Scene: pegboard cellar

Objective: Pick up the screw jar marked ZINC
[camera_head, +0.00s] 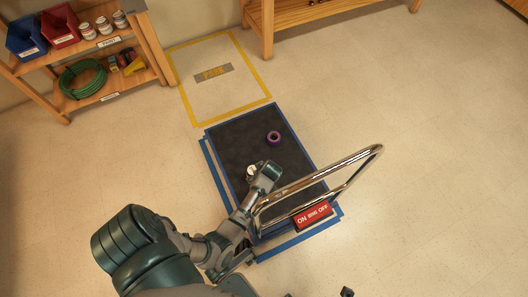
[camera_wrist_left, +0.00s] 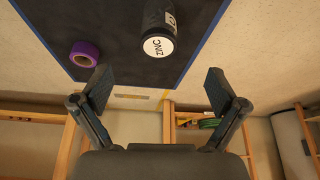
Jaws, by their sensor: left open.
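The screw jar marked ZINC (camera_wrist_left: 158,46) is dark with a white round label on its end, and it is on the dark deck in the left wrist view. In that view my left gripper (camera_wrist_left: 160,88) is open and empty, its two fingers spread wide, with the jar beyond the gap between them and apart from both. In the head view my left gripper (camera_head: 262,172) is over the deck, with a small pale spot, likely the jar (camera_head: 251,169), beside it and partly hidden. My right gripper is not clearly seen.
The blue-edged cart deck (camera_head: 237,134) also holds a purple tape roll (camera_head: 273,138). A chrome handle (camera_head: 340,166) with a red sign (camera_head: 313,214) rises at the deck's near end. A wooden shelf (camera_head: 150,45) stands back left. A yellow-outlined floor area (camera_head: 205,98) is empty.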

